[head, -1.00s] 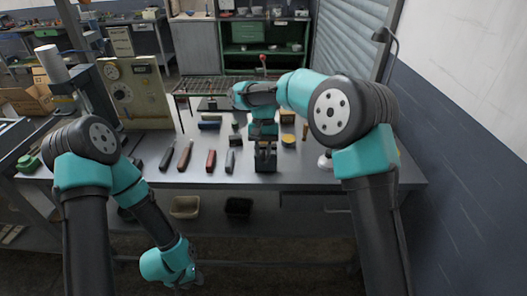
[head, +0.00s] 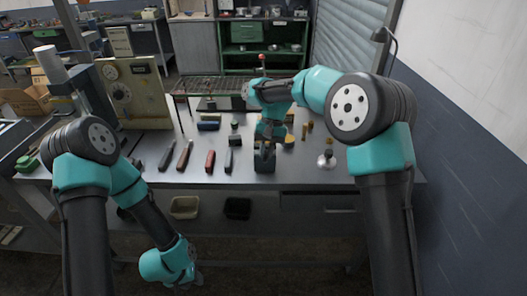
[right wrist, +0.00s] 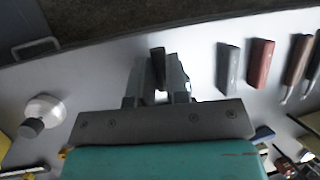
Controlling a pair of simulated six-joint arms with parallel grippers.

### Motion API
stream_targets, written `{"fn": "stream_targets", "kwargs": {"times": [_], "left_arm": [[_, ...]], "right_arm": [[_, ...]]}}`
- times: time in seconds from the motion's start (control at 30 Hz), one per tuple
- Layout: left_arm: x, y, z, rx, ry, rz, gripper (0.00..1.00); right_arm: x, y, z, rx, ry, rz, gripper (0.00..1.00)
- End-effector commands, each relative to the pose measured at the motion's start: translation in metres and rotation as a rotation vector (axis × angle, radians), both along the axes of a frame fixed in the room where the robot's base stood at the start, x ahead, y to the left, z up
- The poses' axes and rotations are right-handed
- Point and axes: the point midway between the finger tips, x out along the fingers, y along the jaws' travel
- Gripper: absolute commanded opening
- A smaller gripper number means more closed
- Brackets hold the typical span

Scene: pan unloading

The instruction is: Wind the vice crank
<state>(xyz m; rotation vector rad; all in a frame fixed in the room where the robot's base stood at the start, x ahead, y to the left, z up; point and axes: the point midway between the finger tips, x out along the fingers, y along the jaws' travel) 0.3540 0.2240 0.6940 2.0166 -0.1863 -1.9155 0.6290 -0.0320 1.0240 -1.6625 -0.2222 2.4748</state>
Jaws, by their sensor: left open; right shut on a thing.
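My right gripper (head: 264,160) is near the front edge of the bench, pointing down. In the right wrist view its fingers (right wrist: 158,88) are closed around a small dark piece (right wrist: 157,62), which looks like the vice crank's handle. The rest of the vice cannot be made out; my right arm and gripper cover that spot. My left gripper (head: 190,279) hangs low in front of the bench, partly hidden behind its own wrist. It is open and away from the vice.
Several tools with red or dark handles (head: 210,161) lie left of my right gripper on the grey bench (head: 310,178). A round silver-white object (head: 327,160) stands to the right. A beige machine (head: 135,92) stands at back left. Bins (head: 184,207) sit below.

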Motion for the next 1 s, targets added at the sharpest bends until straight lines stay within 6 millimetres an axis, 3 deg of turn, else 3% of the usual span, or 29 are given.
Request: {"fn": "stream_targets", "kwargs": {"times": [1.0], "left_arm": [[0.0, 0.0, 0.0, 0.0, 0.0, 0.0, 0.41]], "right_arm": [[-0.002, -0.049, -0.03, 0.921, -0.04, -0.004, 0.0]]}}
